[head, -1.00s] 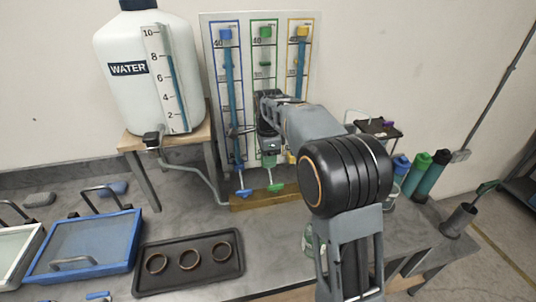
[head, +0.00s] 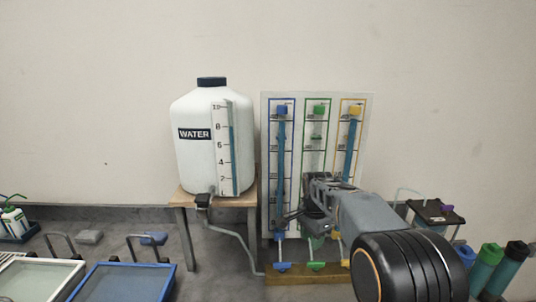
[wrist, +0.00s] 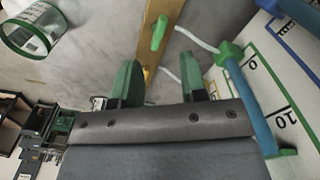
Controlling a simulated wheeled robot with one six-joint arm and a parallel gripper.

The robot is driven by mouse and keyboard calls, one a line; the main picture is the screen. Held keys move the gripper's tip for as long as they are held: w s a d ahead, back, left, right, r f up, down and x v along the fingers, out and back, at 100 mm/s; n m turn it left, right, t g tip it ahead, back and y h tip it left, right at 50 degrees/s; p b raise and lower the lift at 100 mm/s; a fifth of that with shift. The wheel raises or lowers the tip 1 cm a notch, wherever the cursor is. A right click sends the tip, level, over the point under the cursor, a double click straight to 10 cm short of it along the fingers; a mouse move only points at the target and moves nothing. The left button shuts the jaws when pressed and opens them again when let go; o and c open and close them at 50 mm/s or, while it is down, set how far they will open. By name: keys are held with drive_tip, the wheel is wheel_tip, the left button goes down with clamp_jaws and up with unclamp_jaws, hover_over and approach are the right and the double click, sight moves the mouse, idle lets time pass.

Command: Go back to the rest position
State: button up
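My gripper (wrist: 157,82) is open in the wrist view, its two green fingertips apart with nothing held between them. In the head view my gripper (head: 308,207) is in front of the green column of the gauge board (head: 368,120), hiding part of it. A green lever (wrist: 160,33) on the wooden base shows beyond the fingertips in the wrist view, apart from them. The green lever (head: 316,265) also shows below my gripper in the head view, beside the blue lever (head: 282,266). My arm crosses the lower right.
The water tank (head: 190,150) stands on a wooden stand (head: 184,198) to the left. A blue-rimmed tray (head: 172,274) lies at front left. Several capped bottles (head: 488,262) stand at the right. A clear green-rimmed beaker (wrist: 32,33) shows in the wrist view.

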drive_tip(key=s+d+n+t, duration=0.2)
drive_tip(key=s+n, duration=1)
drive_tip(key=s, duration=1)
drive_tip(key=shift+s+d+r+t, duration=0.15)
drive_tip(key=shift+s+r+t, duration=0.25)
drive_tip(key=shift+t, duration=0.5)
